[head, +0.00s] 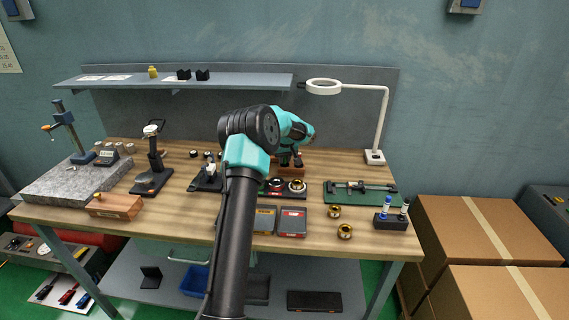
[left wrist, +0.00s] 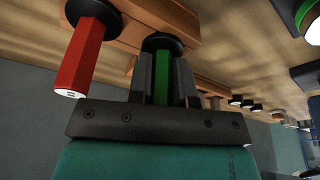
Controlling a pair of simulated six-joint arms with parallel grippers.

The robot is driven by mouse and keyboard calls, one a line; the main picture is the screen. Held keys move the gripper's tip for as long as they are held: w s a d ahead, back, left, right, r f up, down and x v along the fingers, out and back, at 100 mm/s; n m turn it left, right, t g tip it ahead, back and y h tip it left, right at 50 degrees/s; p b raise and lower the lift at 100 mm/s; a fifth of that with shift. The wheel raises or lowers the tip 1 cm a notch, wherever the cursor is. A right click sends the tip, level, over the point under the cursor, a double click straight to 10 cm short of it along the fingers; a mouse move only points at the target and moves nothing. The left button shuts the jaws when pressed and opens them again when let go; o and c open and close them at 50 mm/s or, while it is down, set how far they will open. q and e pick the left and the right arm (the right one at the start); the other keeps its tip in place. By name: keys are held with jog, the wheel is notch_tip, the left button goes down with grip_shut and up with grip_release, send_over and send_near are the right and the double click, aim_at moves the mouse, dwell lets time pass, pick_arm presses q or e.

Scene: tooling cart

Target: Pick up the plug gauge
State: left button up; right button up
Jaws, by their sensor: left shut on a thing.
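My left gripper (head: 290,158) is over the middle rear of the bench, with my arm covering part of it. In the left wrist view its two dark fingers (left wrist: 162,68) are shut around the green handle of the plug gauge (left wrist: 162,84). The gauge's round black collar lies against a wooden block (left wrist: 205,67). Whether the gauge is clear of the block I cannot tell. A similar gauge with a red handle (left wrist: 86,56) stands beside it, apart from the fingers. My right gripper is in neither view.
Ring gauges (head: 297,185) in a tray lie in front of the gripper. A green-based instrument (head: 362,191) and a small rack with blue and white-topped pieces (head: 390,222) are to the right. A magnifier lamp (head: 324,87) overhangs the back right. A shelf (head: 225,84) runs behind.

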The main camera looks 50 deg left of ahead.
pick_arm(q)
grip_shut()
jog(key=shift+r, duration=0.1)
jog(key=shift+r, duration=1.35)
jog(key=shift+s+d+r, duration=0.3)
jog(key=shift+r, duration=0.1)
jog(key=s+d+r, duration=0.1)
jog(key=s+d, duration=0.9)
jog(key=d, duration=0.1)
jog(key=shift+d+r, duration=0.15)
jog(key=shift+d, duration=0.05)
jog(key=shift+r, duration=0.2)
jog(key=shift+r, duration=2.1)
